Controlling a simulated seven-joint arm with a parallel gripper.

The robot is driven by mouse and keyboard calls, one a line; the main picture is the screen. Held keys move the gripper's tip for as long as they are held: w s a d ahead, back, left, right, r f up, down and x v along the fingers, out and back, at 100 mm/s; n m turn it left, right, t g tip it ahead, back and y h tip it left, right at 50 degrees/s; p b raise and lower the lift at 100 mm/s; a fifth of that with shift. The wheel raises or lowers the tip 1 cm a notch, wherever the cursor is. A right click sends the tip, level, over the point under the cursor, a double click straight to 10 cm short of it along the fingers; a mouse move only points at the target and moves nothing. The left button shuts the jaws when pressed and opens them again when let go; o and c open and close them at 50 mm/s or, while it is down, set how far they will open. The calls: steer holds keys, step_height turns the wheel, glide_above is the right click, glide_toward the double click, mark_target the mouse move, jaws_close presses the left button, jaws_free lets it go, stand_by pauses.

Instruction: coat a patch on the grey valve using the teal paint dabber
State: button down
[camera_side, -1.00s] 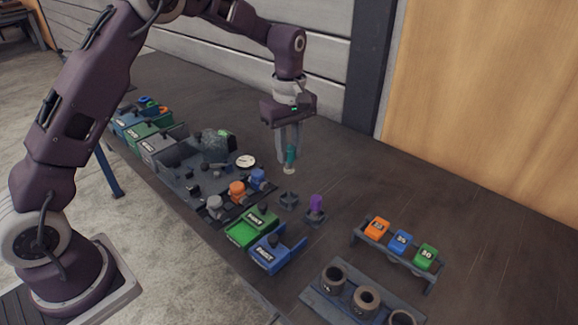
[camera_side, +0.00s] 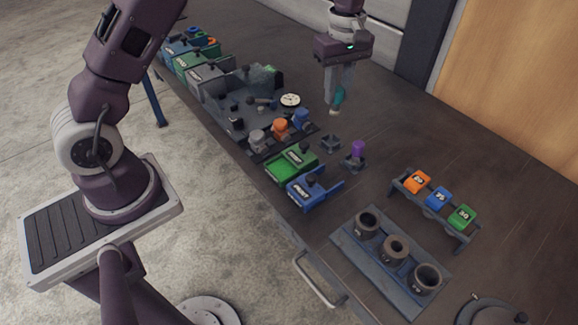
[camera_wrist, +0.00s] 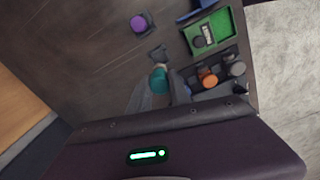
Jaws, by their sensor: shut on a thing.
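My gripper (camera_side: 338,102) is shut on the teal paint dabber (camera_side: 338,95), which it holds upright, pale tip down, above the table. In the wrist view the dabber (camera_wrist: 158,80) shows as a teal round end between the two fingers. The grey valve (camera_side: 258,141) stands in a row with an orange valve (camera_side: 280,127) and a blue valve (camera_side: 300,118), left of and nearer the table edge than my gripper. The dabber is apart from the grey valve, which also shows in the wrist view (camera_wrist: 236,69). No coated patch can be made out on it.
An empty dark holder (camera_side: 330,144) and a holder with a purple dabber (camera_side: 357,150) stand near the valves. Green (camera_side: 290,161) and blue (camera_side: 315,189) trays lie in front. A rack of numbered blocks (camera_side: 438,198) and a rack of dark cups (camera_side: 395,247) are at right.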

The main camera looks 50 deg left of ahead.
steer(key=s+f+g, duration=0.2)
steer(key=s+g, duration=0.2)
steer(key=s, duration=0.9)
steer(key=shift+s+f, duration=0.2)
steer(key=shift+f, duration=2.6)
steer(key=shift+f, duration=0.55)
step_height(320, 180, up, 7)
